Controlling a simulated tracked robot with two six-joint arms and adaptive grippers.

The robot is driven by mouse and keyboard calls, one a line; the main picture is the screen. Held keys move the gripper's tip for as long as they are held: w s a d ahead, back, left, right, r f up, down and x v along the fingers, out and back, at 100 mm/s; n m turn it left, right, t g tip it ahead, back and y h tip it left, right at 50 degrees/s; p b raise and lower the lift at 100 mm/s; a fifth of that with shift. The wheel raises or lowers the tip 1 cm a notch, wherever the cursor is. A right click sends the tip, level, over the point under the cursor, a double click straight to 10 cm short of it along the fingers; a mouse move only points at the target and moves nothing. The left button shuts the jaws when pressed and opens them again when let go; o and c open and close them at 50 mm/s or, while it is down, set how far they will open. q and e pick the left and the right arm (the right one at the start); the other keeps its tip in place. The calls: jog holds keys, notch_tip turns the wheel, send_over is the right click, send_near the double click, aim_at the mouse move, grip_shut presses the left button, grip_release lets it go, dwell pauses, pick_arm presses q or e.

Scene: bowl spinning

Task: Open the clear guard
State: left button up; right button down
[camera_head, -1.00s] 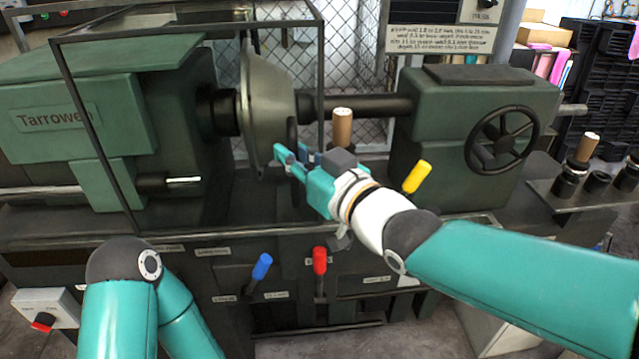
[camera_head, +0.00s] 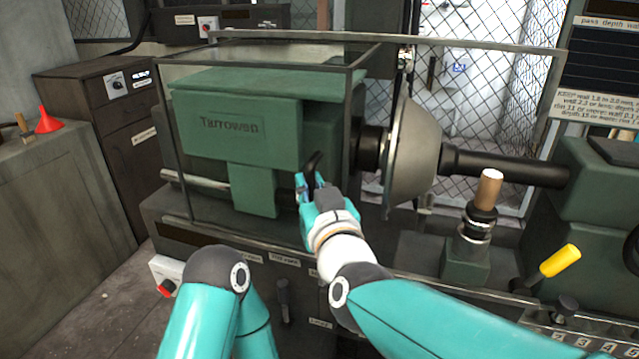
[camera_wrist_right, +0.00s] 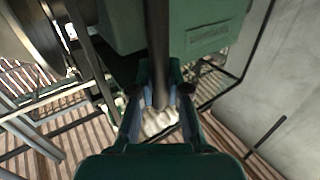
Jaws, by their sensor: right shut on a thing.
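The clear guard (camera_head: 179,150) is a see-through box with a dark frame. It stands around the green headstock (camera_head: 235,125) marked Tarrowen, and the metal bowl (camera_head: 415,150) is outside it, to its right. My right gripper (camera_head: 308,183) is at the guard's front right side, shut on the dark guard handle (camera_head: 315,160). In the right wrist view the handle (camera_wrist_right: 158,45) runs as a dark bar between the fingers of the gripper (camera_wrist_right: 160,98). My left arm shows at the bottom, but its gripper is not in view.
A tool post with a wooden top (camera_head: 489,188) and a yellow-handled lever (camera_head: 560,260) stand to the right of my right arm. A control box with a red knob (camera_head: 167,287) is at lower left. A grey cabinet with a red funnel (camera_head: 47,122) is at far left.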

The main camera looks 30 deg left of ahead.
jog(key=shift+a+f, duration=0.1)
jog(key=shift+f, duration=0.1)
jog(key=c, duration=1.2)
grip_release()
jog(key=shift+c, duration=0.2)
jog(key=shift+o, duration=0.5)
jog(key=shift+r, duration=0.15)
jog(key=shift+d, duration=0.2)
jog(key=v, duration=1.1)
jog(key=shift+s+d, duration=0.25)
jog(key=shift+s, duration=0.1)
